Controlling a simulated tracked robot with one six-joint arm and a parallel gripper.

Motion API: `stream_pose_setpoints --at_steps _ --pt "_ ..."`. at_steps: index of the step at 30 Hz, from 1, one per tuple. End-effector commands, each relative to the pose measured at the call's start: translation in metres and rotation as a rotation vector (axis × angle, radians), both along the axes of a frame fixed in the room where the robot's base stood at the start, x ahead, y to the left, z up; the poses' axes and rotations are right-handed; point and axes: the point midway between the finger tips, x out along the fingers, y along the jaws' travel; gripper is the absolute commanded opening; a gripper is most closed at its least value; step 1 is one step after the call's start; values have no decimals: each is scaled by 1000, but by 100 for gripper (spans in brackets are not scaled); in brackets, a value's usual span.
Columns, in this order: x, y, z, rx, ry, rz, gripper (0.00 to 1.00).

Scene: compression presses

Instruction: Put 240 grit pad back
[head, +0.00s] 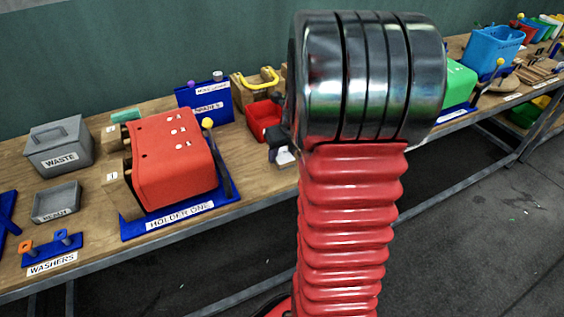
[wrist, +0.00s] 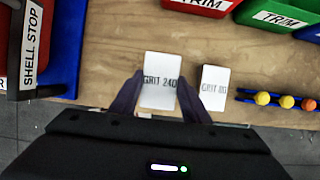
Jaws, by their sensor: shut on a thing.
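The 240 grit pad (wrist: 161,66) is a white block with GRIT 240 written on it, in the middle of the wrist view. My gripper (wrist: 159,88) is shut on it, with one dark finger along its left side and one along its right. Its near end lies close to the gripper body. Whether it touches the bench or hangs just above it, I cannot tell. A smaller-looking white pad marked GRIT and a blurred number, perhaps 80 (wrist: 214,76), lies just to the right, outside the fingers. In the head view my arm hides much of the bench middle.
Bare wood (wrist: 115,45) lies left of and beyond the pad. A blue rack with yellow and orange balls (wrist: 262,99) is at right. Red (wrist: 200,5) and green (wrist: 278,15) TRIM bins stand beyond. A SHELL STOP label (wrist: 32,40) is at left. The red-covered HOLDER ONE (head: 172,160) stands at left.

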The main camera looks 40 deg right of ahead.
Motion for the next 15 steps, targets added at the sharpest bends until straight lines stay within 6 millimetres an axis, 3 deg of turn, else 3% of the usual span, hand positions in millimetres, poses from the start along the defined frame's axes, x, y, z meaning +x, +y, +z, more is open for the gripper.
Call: stream_pose_setpoints --at_steps 5,15 --pt "0 0 -3 1 1 0 21" --pt "0 1 -37 0 1 1 21"
